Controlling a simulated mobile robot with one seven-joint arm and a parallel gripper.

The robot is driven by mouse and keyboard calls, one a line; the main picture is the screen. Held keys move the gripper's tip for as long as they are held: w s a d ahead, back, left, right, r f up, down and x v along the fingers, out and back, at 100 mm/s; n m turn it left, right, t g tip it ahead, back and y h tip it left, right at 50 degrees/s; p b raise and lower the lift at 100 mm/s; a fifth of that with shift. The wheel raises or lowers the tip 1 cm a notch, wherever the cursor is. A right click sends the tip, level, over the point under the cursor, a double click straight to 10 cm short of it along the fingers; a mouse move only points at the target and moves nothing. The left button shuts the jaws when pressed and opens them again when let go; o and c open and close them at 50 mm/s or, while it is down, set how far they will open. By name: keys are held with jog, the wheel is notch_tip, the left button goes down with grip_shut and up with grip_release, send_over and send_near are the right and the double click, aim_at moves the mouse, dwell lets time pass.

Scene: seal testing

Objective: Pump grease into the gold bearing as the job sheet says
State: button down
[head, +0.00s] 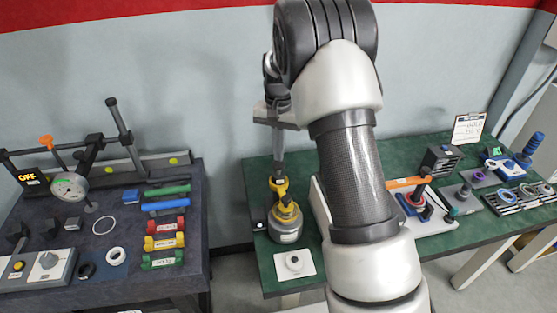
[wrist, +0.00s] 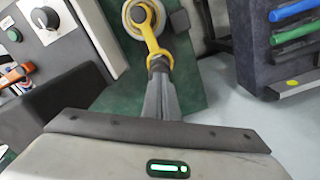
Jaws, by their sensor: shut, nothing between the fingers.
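My gripper (head: 279,172) is shut and empty, pointing down at the yellow lever-like part (head: 279,184) of a grey pot (head: 287,236) on the green bench's left end. The pot has a yellow top. In the wrist view, my shut fingertips (wrist: 158,66) are at the near end of this yellow part (wrist: 153,44); I cannot tell whether they touch. A white pad (head: 306,269) with a small round piece lies in front of the pot. The job sheet (head: 468,130) stands at the back right, its writing too small to read surely. I cannot pick out the gold bearing.
My arm hides the middle of the green bench (head: 255,180). Its right side holds a white panel (head: 440,222) with tools, trays of rings (head: 513,198) and a blue device (head: 525,155). A separate dark bench (head: 190,220) at left carries a dial gauge (head: 70,186) and coloured blocks.

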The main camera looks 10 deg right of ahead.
dwell(0.5)
jog(key=shift+r+p, duration=2.05)
jog(key=shift+r, duration=0.95)
jog(key=shift+r, duration=0.1)
jog(key=s+r+n+t, duration=0.3)
jog(key=s+r, duration=1.1)
jog(key=r, duration=0.2)
jog(key=s+r+n+t, duration=0.1)
jog(key=s+n+t, duration=0.1)
jog(key=s, duration=1.6)
jog(key=shift+r+n+t, duration=0.3)
jog(key=shift+r+n, duration=0.05)
jog(key=shift+n, duration=0.15)
